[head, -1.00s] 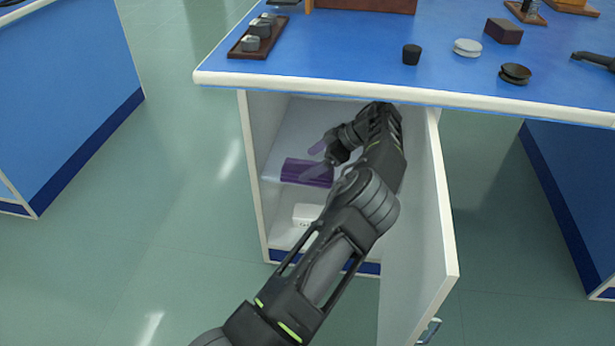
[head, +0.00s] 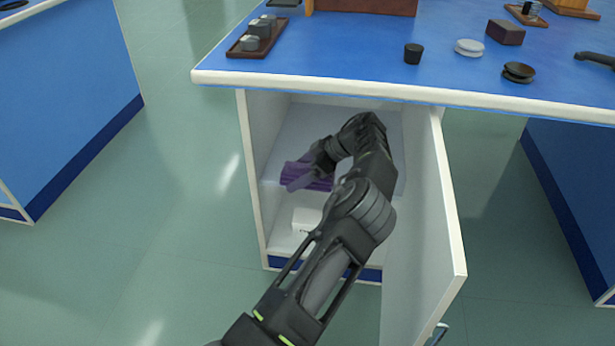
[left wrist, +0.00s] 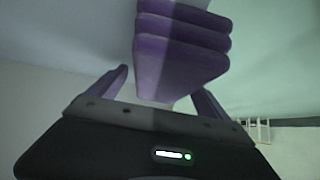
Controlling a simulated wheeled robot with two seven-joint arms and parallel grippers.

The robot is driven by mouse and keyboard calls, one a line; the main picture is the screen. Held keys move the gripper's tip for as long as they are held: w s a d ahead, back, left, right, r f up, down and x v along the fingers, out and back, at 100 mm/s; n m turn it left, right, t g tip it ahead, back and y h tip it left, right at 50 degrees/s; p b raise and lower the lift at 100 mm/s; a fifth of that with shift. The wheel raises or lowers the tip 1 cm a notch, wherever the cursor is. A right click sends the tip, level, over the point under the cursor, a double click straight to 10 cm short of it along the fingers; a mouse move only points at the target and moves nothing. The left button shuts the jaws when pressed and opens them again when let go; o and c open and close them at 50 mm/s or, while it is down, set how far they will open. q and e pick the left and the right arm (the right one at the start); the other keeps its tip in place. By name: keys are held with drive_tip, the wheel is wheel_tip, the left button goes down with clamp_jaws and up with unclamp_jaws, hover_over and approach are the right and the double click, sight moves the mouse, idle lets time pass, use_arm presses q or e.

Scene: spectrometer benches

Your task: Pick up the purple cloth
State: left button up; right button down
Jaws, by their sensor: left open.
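The purple cloth (head: 290,172) is a folded stack lying on the upper shelf inside the open cabinet. In the left wrist view the cloth (left wrist: 182,48) shows its folded layers just ahead of my fingers. My left gripper (head: 308,171) reaches into the cabinet and overlaps the cloth in the head view, hiding part of it. In the left wrist view my left gripper (left wrist: 163,90) is open, with the near end of the cloth between the lines of its fingers. I cannot tell whether they touch. My right gripper is not in view.
The cabinet door (head: 428,235) stands open to the right of my arm. A white object (head: 305,219) sits in the lower compartment. The blue bench top (head: 350,50) above carries a tray (head: 250,45), a black cup (head: 412,54) and other small items.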

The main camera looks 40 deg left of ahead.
use_arm(q)
drive_tip(key=c, duration=1.5)
drive_tip(key=shift+c, duration=0.2)
drive_tip(key=shift+r+p, duration=0.5)
drive_tip(key=shift+r, duration=0.35)
wheel_tip(320, 180, up, 3)
drive_tip(key=shift+f+p, duration=0.2)
drive_tip(key=shift+p, duration=0.5)
drive_tip(key=s+d+p, duration=0.2)
drive_tip(key=s+p, duration=0.2)
drive_tip(key=s, duration=1.4)
drive_tip(key=shift+f, duration=0.4)
